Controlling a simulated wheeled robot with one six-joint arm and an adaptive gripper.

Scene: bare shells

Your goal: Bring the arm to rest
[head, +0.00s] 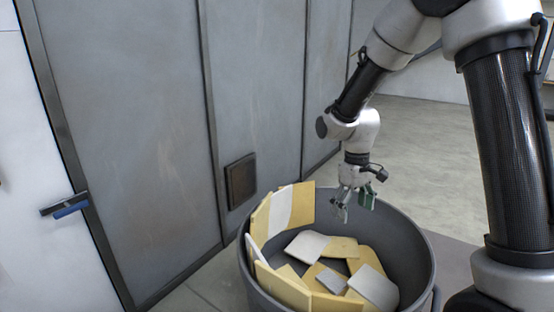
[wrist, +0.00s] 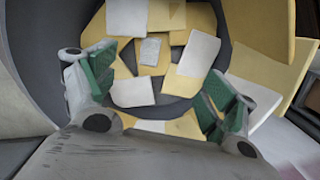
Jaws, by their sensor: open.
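My arm reaches down from the upper right in the head view. My gripper (head: 356,199) hangs above the back part of a large dark grey bin and points down into it. In the wrist view my gripper (wrist: 157,95) has its two green-padded fingers spread wide apart with nothing between them. Below the fingers, yellow and white pieces lie in the bin (head: 408,245). The gripper appears apart from the pieces, though its exact height over them is hard to tell.
Several yellow boards (head: 287,292) and white pads (head: 307,246) lie in the bin, some leaning up against its wall. Grey wall panels (head: 255,80) stand behind and to the left. A white door (head: 30,160) with a blue handle (head: 70,209) is at far left. Open floor (head: 430,150) lies behind.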

